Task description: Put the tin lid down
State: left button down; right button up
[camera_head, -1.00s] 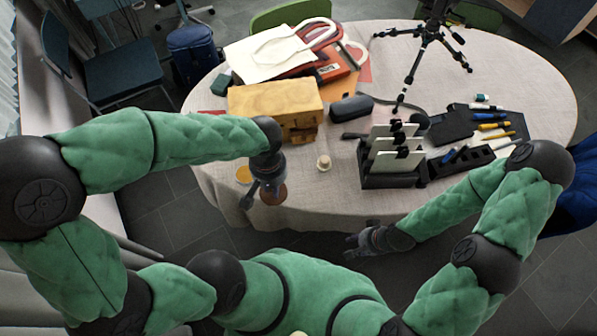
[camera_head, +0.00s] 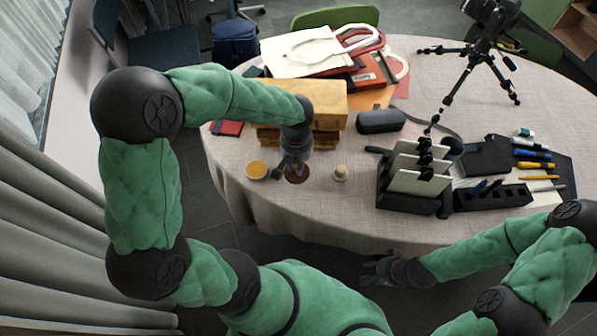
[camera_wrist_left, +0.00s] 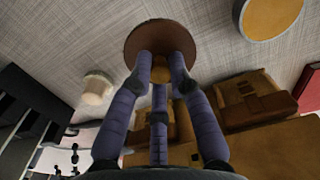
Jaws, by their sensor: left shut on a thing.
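The tin lid (camera_head: 297,179) is a round brown disc with a small knob (camera_wrist_left: 161,72). My left gripper (camera_head: 293,165) points down and is shut on this knob. In the left wrist view the disc (camera_wrist_left: 147,32) shows beyond my fingertips, over the tablecloth. I cannot tell whether it touches the cloth. The round tin (camera_head: 256,170), with an amber top, stands left of the lid, apart from it; it also shows in the left wrist view (camera_wrist_left: 268,15). My right gripper (camera_head: 378,268) is open and empty, below the table's front edge.
A small cream knob-like piece (camera_head: 340,174) stands right of the lid. A tan box (camera_head: 327,105) is behind my left gripper. A black rack (camera_head: 415,185) with pale plates stands to the right. Bare tablecloth (camera_head: 325,210) lies in front of the lid.

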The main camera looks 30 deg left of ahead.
pick_arm(q)
jog(key=shift+w+a+f, duration=0.15)
jog(key=shift+w+f, duration=0.4)
jog(key=shift+f, duration=0.25)
jog(key=shift+w+f+b, duration=0.15)
jog(key=shift+f+b, duration=0.35)
jog(key=shift+f, duration=0.4)
jog(key=shift+w+f+b, duration=0.15)
jog(key=shift+f+b, duration=0.3)
jog(key=shift+f, duration=0.45)
jog(key=shift+f, duration=0.1)
jog(key=c, duration=1.2)
grip_release()
jog(key=shift+o, duration=0.2)
jog(key=shift+r, duration=0.25)
notch_tip(320, 180, up, 12)
jog(key=p, duration=0.4)
jog(key=shift+p, duration=0.3)
jog(key=shift+f, duration=0.15)
